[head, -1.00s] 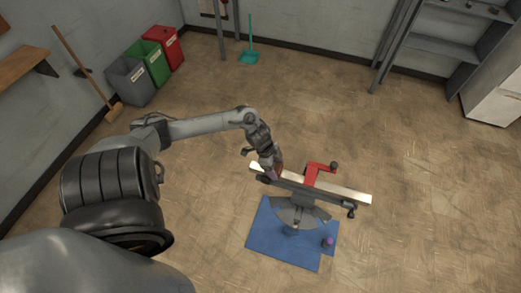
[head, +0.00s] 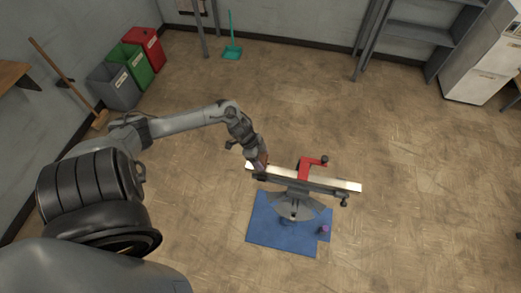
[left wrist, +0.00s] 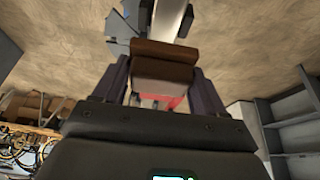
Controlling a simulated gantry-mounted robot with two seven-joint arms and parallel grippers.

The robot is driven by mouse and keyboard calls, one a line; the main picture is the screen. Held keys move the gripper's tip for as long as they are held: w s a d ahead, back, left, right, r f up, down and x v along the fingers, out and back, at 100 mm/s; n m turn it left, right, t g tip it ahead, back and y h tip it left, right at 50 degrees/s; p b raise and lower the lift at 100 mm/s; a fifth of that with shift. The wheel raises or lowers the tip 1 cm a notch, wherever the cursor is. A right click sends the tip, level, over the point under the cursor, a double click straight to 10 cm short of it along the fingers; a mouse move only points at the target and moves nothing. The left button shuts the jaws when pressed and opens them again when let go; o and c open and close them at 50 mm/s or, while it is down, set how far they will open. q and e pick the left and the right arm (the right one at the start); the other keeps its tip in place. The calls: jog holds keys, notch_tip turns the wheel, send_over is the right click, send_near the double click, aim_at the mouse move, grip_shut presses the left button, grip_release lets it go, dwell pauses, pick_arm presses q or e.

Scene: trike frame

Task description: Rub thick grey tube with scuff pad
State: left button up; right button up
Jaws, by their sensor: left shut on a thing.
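The thick grey tube (head: 335,184) lies as a long, pale, shiny bar across a dark stand. It also shows as a pale bar at the top of the left wrist view (left wrist: 167,16). A brown scuff pad (left wrist: 163,68) sits between the fingers of my left gripper (left wrist: 163,88), which is shut on it. In the head view my left gripper (head: 260,172) is at the tube's left end. The pad overlaps the tube in the left wrist view; I cannot tell whether they touch. My right gripper is not in view.
A red clamp-like part (head: 306,168) rises at the tube's middle. A blue mat (head: 265,236) lies under the stand, with a small purple object (head: 324,230) on it. Grey, green and red bins stand far left. The floor to the right is clear.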

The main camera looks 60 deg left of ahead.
pick_arm(q)
jog(key=shift+w+r+p, duration=0.1)
jog(key=shift+r+p, duration=1.2)
jog(key=shift+r, duration=0.2)
